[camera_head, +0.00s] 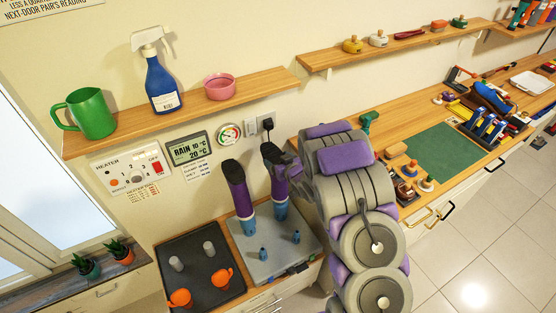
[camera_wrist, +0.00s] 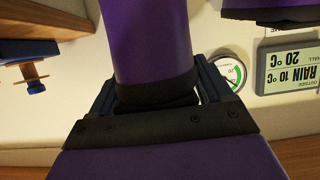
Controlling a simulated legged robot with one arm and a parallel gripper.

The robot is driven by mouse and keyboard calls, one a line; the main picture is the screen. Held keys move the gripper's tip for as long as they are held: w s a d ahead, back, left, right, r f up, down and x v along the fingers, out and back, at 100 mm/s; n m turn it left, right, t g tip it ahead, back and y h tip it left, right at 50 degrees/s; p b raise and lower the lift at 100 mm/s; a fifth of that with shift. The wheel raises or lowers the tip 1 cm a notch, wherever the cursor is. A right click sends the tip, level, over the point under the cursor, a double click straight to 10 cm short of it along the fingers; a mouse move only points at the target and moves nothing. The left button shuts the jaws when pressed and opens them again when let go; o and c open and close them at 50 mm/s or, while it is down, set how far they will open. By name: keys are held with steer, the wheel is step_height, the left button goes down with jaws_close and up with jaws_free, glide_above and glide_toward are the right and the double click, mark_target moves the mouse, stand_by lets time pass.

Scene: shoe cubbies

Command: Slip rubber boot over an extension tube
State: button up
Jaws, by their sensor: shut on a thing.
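Two purple rubber boots with dark soles are upside down above a grey plate (camera_head: 270,262). The left boot (camera_head: 237,187) sits over a light-blue extension tube (camera_head: 246,226). My gripper (camera_head: 292,164) is shut on the right boot (camera_head: 279,185), near its dark upper end. That boot lines up above another light-blue tube (camera_head: 280,211); its lower end meets the tube's top in the picture, but I cannot tell how far it is over it. In the wrist view my gripper (camera_wrist: 157,88) has a finger on each side of the purple boot (camera_wrist: 148,45).
Two short blue pegs (camera_head: 262,254) stand at the plate's front. A black tray (camera_head: 203,280) at left holds grey pegs and orange items. A wall shelf (camera_head: 190,112) with a green mug, spray bottle and pink bowl hangs above. A rain display (camera_head: 189,149) is on the wall.

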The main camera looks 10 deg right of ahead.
steer(key=shift+f+b, duration=0.6)
steer(key=shift+f, duration=1.3)
steer(key=o, duration=1.6)
steer(key=shift+s, duration=0.1)
steer(key=p+v, duration=0.9)
steer(key=v, duration=0.8)
steer(key=shift+r, duration=0.15)
steer(key=shift+d, duration=0.15)
